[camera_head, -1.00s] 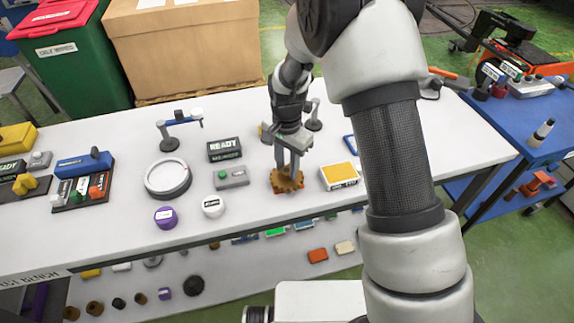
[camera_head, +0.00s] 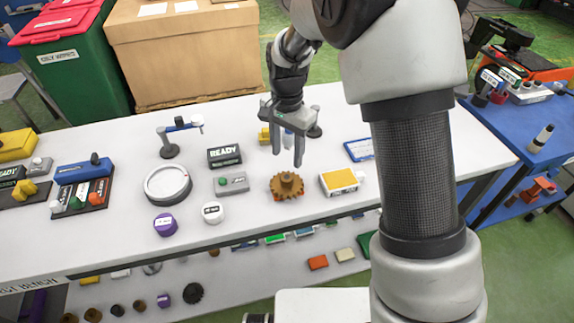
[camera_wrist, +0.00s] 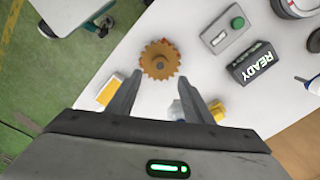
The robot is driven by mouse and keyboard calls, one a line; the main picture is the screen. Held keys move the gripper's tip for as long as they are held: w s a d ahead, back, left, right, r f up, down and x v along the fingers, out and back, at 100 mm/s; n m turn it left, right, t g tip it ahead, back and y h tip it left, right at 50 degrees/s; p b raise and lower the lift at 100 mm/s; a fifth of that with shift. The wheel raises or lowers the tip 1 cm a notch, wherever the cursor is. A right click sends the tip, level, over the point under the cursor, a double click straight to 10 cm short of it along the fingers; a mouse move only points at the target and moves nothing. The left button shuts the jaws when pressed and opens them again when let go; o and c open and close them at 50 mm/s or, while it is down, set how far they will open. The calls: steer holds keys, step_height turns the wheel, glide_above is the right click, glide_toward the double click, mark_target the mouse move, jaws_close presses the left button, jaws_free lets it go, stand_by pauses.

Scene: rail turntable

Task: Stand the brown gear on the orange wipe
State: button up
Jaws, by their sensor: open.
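A flat orange-yellow piece with a white labelled side (camera_head: 341,180) lies just right of the gear.
A grey box with a green button (camera_head: 231,183) and a READY sign (camera_head: 224,156) stand left of the gear. A white round piece (camera_head: 212,212) and a purple one (camera_head: 165,224) sit near the front edge. A blue-framed card (camera_head: 359,150) lies behind right.

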steer(key=s+d+r+n+t, duration=0.15)
steer(key=s+d+r, duration=0.25)
steer(key=r, duration=0.5)
steer(key=s+d+r+n+t, duration=0.1)
steer(key=s+d+r+n, duration=0.1)
steer(key=s+d+r, duration=0.45)
steer(key=s+d+r+n+t, duration=0.1)
steer(key=s+d+r+n, duration=0.1)
steer(key=s, duration=0.4)
steer(key=s+d+r+n+t, duration=0.2)
steer(key=s+r, duration=0.1)
steer(key=s, duration=0.3)
steer(key=shift+s, duration=0.3)
